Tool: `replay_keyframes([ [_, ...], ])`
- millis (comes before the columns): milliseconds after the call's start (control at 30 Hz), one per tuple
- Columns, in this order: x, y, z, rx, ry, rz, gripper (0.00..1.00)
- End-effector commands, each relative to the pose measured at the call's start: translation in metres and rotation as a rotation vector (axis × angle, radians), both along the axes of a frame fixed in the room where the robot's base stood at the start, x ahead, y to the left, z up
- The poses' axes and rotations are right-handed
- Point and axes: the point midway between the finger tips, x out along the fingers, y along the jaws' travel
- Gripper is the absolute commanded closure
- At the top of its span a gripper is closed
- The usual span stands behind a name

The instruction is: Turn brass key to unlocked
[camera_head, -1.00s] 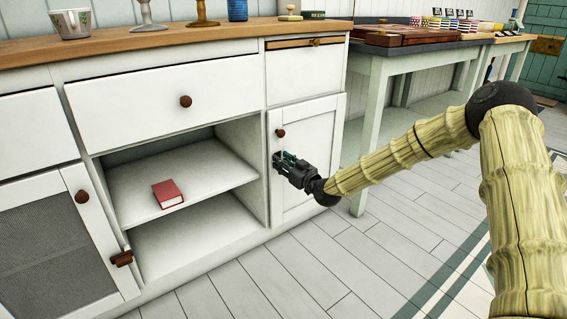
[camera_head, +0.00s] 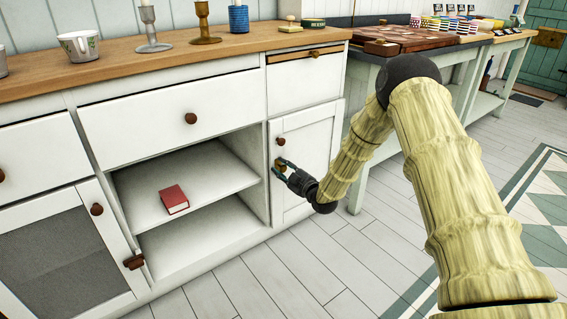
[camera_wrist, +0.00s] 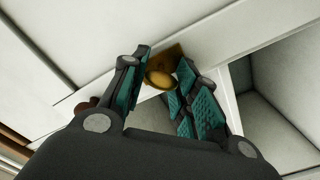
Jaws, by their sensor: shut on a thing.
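The brass key (camera_wrist: 160,79) shows in the wrist view as a rounded gold bow in front of a brass plate (camera_wrist: 172,56) on the white cabinet. My gripper (camera_wrist: 160,88) has one teal-padded finger on each side of the bow and is shut on it. In the head view my gripper (camera_head: 280,167) is at the left edge of the small white cupboard door (camera_head: 308,150), below its round brown knob (camera_head: 281,141). The key is small there, between the fingertips. The wrist view shows the key's bow tilted; its lock position cannot be read.
Left of the door is an open shelf (camera_head: 205,175) with a red book (camera_head: 174,199). The wooden counter (camera_head: 120,68) above holds a cup (camera_head: 78,45) and candlesticks. A grey-green table (camera_head: 385,75) stands to the right. The plank floor in front is clear.

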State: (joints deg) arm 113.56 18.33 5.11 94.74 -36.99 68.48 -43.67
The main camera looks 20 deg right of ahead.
Motion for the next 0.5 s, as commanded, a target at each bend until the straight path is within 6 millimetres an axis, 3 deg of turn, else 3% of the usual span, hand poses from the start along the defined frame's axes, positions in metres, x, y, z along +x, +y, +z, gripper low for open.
replay_keyframes([
  [500, -0.0002, 0.0026, 0.0002, -0.453, -0.165, 0.003, 0.94],
])
